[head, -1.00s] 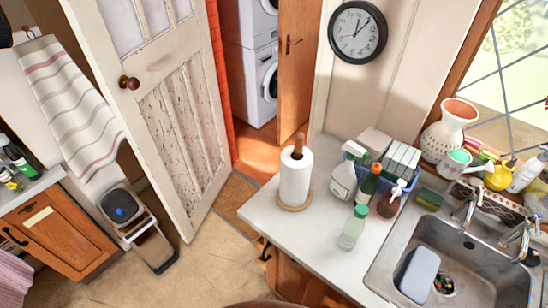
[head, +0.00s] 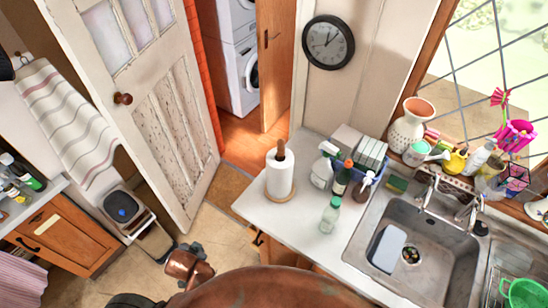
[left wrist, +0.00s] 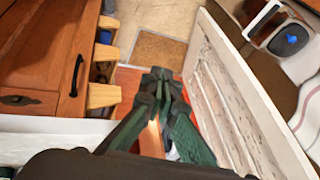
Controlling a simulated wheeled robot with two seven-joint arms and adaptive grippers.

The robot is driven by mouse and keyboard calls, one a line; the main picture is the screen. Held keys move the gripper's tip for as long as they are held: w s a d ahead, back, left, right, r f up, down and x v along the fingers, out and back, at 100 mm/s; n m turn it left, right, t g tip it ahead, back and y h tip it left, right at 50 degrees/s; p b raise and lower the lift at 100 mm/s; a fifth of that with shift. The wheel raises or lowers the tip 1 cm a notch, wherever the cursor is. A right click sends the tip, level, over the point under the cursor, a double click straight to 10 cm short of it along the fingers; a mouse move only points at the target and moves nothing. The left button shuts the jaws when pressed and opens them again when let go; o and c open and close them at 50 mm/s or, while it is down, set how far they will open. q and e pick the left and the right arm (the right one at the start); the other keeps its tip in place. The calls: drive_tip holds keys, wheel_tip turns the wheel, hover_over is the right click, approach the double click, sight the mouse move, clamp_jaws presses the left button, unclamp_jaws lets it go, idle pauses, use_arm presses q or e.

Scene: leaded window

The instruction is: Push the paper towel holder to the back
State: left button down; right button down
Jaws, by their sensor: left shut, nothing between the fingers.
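The paper towel holder (head: 280,174) stands upright near the left end of the white counter (head: 290,228), with a white roll on a wooden post and round wooden base. In the left wrist view my left gripper (left wrist: 160,78) has dark green fingers, closed together and empty. It points toward the floor area by the doormat and white door. The holder is not recognisable in that view. In the head view my copper-coloured arm part (head: 188,268) shows at the bottom, apart from the holder. My right gripper is not in view.
Right of the holder are a spray bottle (head: 322,168), a green-capped bottle (head: 330,217) and a blue caddy (head: 376,177). The sink (head: 440,235) lies further right. The wall with a clock (head: 328,42) rises behind. The counter between the holder and the wall looks clear.

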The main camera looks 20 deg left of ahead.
use_arm(q)
drive_tip(key=w+r+m+t+y, duration=0.1)
drive_tip(key=w+r+m+t, duration=0.4)
drive_tip(key=w+r+m, duration=0.4)
drive_tip(key=w+r+m+t+y, duration=0.1)
drive_tip(key=w+r+m+t, duration=0.5)
drive_tip(key=r, duration=0.5)
drive_tip(key=m+t+h+p, duration=0.1)
drive_tip(key=m+h+p, duration=0.55)
drive_tip(key=m, duration=1.45)
approach(279, 157)
drive_tip(key=w, duration=0.2)
drive_tip(key=w+h+b, duration=0.1)
drive_tip(key=w, duration=0.1)
drive_tip(key=w+f+h+b, duration=0.1)
drive_tip(key=w, duration=0.1)
drive_tip(key=shift+d+h, duration=0.1)
drive_tip(key=shift+h, duration=0.15)
drive_tip(key=shift+w+d, duration=0.1)
drive_tip(key=shift+w, duration=0.3)
